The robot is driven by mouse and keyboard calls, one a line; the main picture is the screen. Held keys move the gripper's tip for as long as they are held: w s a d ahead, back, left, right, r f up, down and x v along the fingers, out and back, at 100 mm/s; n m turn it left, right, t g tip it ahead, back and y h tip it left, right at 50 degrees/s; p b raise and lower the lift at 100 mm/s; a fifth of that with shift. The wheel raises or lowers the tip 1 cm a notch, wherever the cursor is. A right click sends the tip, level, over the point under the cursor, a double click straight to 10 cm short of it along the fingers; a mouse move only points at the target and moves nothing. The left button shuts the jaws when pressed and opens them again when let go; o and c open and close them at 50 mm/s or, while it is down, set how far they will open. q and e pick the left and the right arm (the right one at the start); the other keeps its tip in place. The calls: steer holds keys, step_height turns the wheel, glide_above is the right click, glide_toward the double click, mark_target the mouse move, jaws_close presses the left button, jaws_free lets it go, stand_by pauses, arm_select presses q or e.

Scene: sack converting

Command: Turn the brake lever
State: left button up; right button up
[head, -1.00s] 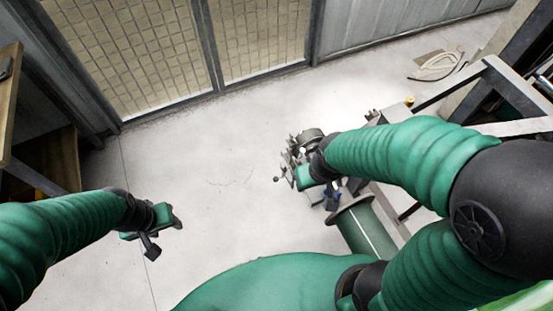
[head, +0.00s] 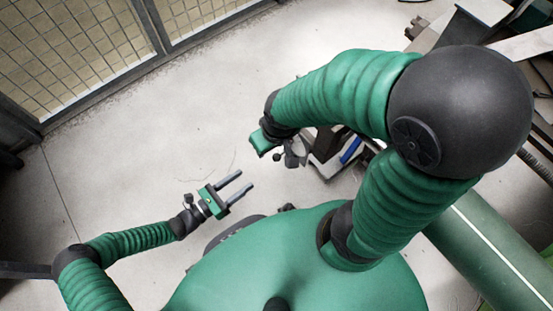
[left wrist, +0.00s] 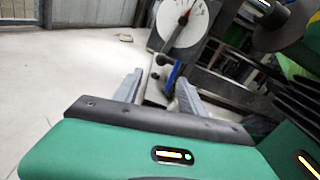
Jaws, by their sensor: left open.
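A blue handle-like part (head: 351,150), possibly the brake lever, stands on a grey machine stand (head: 328,168) right of centre in the head view. The blue part also shows in the left wrist view (left wrist: 173,76), between the fingers and farther off, below a white round dial with a red pointer (left wrist: 184,24). My left gripper (head: 247,180) is open and empty, left of the stand and apart from it, its fingers pointing towards it. My right gripper (head: 262,142) is beside the stand; its fingers are not clear. Its arm hides part of the machine.
A large green roll (head: 497,250) lies at lower right. Grey frame beams (head: 475,25) stand at upper right. A mesh fence (head: 85,55) closes the upper left. The pale floor (head: 130,160) between is clear.

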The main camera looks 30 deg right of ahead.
arm_select(q)
steer(key=d+b, duration=0.2)
steer(key=d, duration=0.2)
steer(key=d+b, duration=0.2)
steer(key=d, duration=0.3)
steer(key=d+b, duration=0.2)
steer(key=d, duration=0.3)
steer(key=shift+w+f, duration=0.25)
steer(key=shift+w, duration=0.1)
steer(key=shift+w+d+r, duration=0.1)
steer(key=shift+d+r, duration=0.1)
steer(key=shift+d, duration=0.35)
jaws_close()
